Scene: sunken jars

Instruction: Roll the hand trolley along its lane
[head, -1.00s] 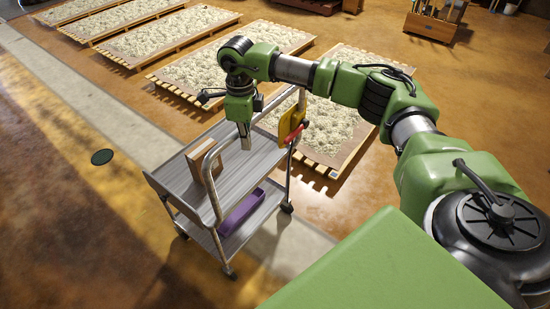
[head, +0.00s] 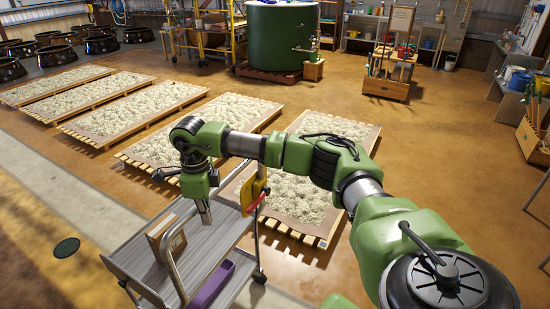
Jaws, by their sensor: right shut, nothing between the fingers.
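My right gripper (head: 206,217) points down over the top shelf, close to the handle, shut and empty. I cannot tell if it touches the trolley. My left gripper is out of view.
A pale floor strip (head: 62,190) runs diagonally on the left, with a dark round drain cover (head: 66,248) beside it. Slatted pallets of pale fluffy material (head: 302,192) lie beyond the trolley. Dark jars (head: 101,42) and a green tank (head: 282,38) stand at the back.

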